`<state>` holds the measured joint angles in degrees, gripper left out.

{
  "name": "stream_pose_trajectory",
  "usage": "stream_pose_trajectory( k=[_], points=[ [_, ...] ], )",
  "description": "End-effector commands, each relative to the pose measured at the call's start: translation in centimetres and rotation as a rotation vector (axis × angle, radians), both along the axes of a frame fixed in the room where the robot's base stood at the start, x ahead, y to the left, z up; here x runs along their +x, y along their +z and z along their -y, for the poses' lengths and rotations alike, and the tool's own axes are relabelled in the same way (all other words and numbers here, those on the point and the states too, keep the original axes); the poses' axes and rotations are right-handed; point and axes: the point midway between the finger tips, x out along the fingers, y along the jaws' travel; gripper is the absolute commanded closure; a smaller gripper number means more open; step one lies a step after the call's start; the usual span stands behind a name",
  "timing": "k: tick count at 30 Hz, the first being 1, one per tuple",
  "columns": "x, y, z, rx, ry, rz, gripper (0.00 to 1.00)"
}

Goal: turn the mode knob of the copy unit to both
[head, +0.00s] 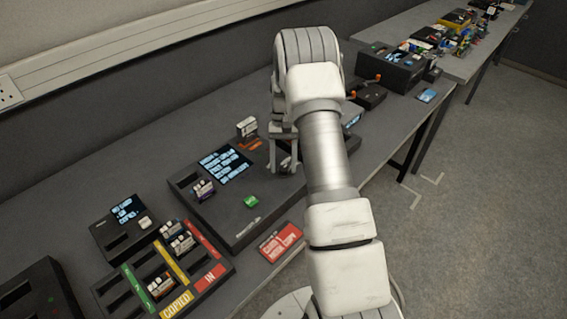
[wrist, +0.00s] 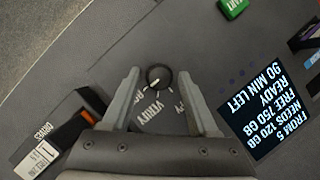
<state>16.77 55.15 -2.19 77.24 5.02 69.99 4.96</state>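The copy unit (head: 216,222) is a wide dark box on the bench in the head view, with a lit text screen (wrist: 272,105) and a green button (wrist: 232,7). Its mode knob (wrist: 158,77) is small, round and black with a pale pointer mark, and shows in the wrist view. The word VERIFY is printed beside it; other lettering is partly covered by my fingers. My gripper (wrist: 158,73) is open, one finger on each side of the knob with gaps showing. Contact and height cannot be told. In the head view my gripper (head: 284,168) hides the knob.
A dark slotted block with an orange part (wrist: 83,117) lies beside my left finger in the wrist view. A tray with coloured strips (head: 207,277) and a red card (head: 281,243) lie near the unit. Another dark unit (head: 392,67) stands further back.

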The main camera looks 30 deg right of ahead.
Motion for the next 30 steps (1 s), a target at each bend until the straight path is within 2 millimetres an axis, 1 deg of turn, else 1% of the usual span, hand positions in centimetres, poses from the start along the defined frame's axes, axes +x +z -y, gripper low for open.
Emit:
stream_pose_trajectory(
  k=[1, 2, 10, 14, 17, 20, 24, 30],
  points=[
    [0.0, 0.0, 0.0, 0.0, 0.0, 0.0, 0.3],
    [0.0, 0.0, 0.0, 0.0, 0.001, 0.0, 0.27],
    [0.0, 0.0, 0.0, 0.0, 0.001, -0.001, 0.27],
    [0.3, 0.7, 0.2, -0.001, 0.001, 0.001, 0.27],
    [0.9, 2.2, 0.4, -0.001, 0.001, 0.003, 0.27],
    [1.7, 4.2, 0.8, -0.001, 0.001, 0.004, 0.27],
    [2.9, 7.5, 1.4, -0.002, 0.001, 0.005, 0.27],
    [4.3, 11.5, 2.1, -0.002, 0.0, 0.002, 0.27]
  ],
)
